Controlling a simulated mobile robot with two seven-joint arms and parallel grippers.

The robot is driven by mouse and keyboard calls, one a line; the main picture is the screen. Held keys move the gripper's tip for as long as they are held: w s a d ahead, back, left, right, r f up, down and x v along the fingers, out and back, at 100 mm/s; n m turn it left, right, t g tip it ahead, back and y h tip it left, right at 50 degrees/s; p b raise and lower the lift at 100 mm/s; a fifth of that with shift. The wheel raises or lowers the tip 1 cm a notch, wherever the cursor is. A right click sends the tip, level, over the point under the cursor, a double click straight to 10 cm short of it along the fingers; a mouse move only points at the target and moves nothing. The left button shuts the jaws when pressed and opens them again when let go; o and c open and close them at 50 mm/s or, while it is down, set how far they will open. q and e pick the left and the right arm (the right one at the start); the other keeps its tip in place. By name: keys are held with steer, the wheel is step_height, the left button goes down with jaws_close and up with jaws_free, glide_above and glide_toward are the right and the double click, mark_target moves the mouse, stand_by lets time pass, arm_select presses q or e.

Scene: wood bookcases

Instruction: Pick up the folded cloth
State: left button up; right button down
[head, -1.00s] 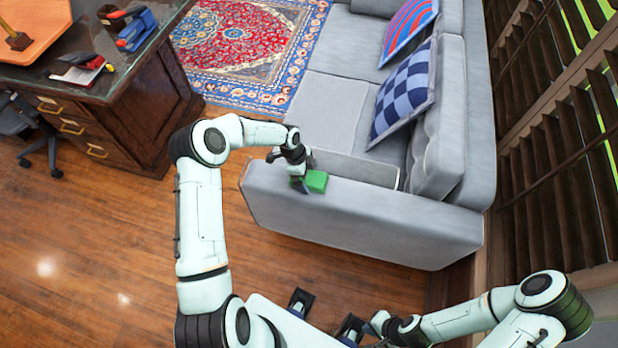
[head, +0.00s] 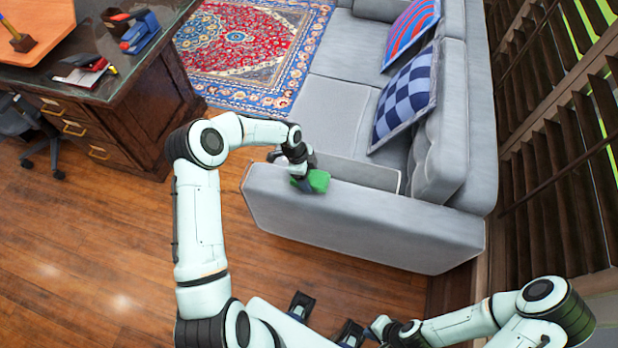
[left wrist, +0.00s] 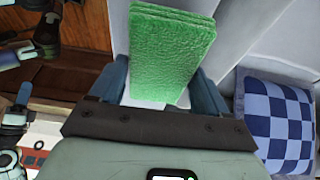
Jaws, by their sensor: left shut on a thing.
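The folded cloth (head: 319,180) is a small green, layered pad at the left end of the grey sofa's near arm. My left gripper (head: 303,182) is shut on it. In the left wrist view the cloth (left wrist: 172,55) stands out between the two blue fingers (left wrist: 160,92), its folded layers showing at the far end. Whether its underside still touches the sofa arm cannot be told. My right gripper (head: 352,332) is low in the head view, partly hidden by my own arm, and its opening is unclear.
The grey sofa (head: 365,225) holds a checkered cushion (head: 405,100) and a striped cushion (head: 411,32). A dark wooden desk (head: 130,115) stands at left beyond open wood floor (head: 90,240). A patterned rug (head: 250,50) lies behind. Slatted shutters (head: 560,150) line the right.

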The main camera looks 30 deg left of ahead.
arm_select(q)
step_height(320, 180, up, 18)
steer(key=shift+f, duration=0.2)
